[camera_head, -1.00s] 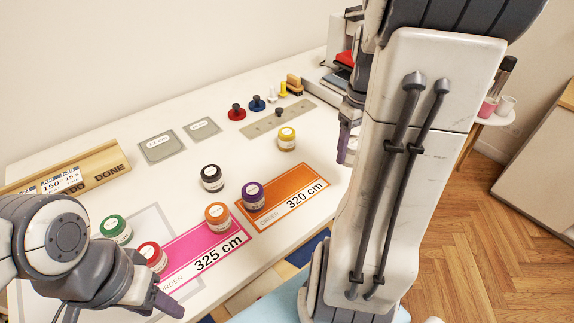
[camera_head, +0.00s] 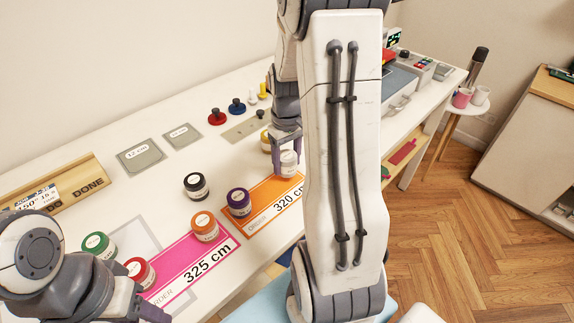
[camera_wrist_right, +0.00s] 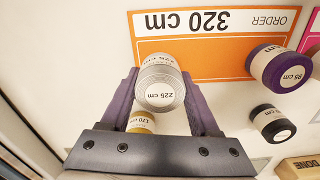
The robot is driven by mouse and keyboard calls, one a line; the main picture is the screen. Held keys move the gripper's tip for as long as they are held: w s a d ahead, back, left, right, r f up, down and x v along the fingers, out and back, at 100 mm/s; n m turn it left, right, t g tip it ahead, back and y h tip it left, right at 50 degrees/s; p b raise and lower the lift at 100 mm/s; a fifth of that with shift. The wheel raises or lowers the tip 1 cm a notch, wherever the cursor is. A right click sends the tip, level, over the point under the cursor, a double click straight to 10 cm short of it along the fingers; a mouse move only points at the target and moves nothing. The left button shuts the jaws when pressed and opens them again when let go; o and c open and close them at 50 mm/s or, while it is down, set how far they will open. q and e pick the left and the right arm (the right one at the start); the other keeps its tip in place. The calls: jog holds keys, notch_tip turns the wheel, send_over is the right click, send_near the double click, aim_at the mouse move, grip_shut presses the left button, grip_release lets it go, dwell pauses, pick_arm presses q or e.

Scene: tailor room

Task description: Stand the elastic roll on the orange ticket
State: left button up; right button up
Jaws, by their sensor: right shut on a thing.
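A pale grey-white roll marked 225 cm (camera_wrist_right: 160,85) is between the fingers of my right gripper (camera_wrist_right: 165,100), which is shut on it. In the head view the roll (camera_head: 288,163) appears at the far right end of the orange ticket (camera_head: 265,196), marked 320 cm. In the wrist view it overlaps the edge of the orange ticket (camera_wrist_right: 205,55); I cannot tell whether it touches the ticket. A purple-topped roll (camera_head: 239,202) stands at the ticket's other end. My left gripper (camera_head: 150,315) is at the lower left, its jaws unclear.
A yellow-topped roll (camera_wrist_right: 142,122) stands close beside my right fingers. A black-topped roll (camera_head: 196,186) stands left of the ticket. Orange-topped (camera_head: 204,226) and red-topped (camera_head: 139,272) rolls stand by the pink ticket (camera_head: 180,265). A green-topped roll (camera_head: 99,245) is farther left.

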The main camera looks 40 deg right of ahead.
aim_at(287, 155)
jog(key=shift+f, duration=0.95)
jog(key=shift+f, duration=0.2)
jog(key=o, duration=1.4)
jog(key=shift+c, duration=0.2)
notch_tip(287, 155, up, 12)
jog(key=shift+r+p, duration=0.2)
jog(key=shift+p, duration=0.15)
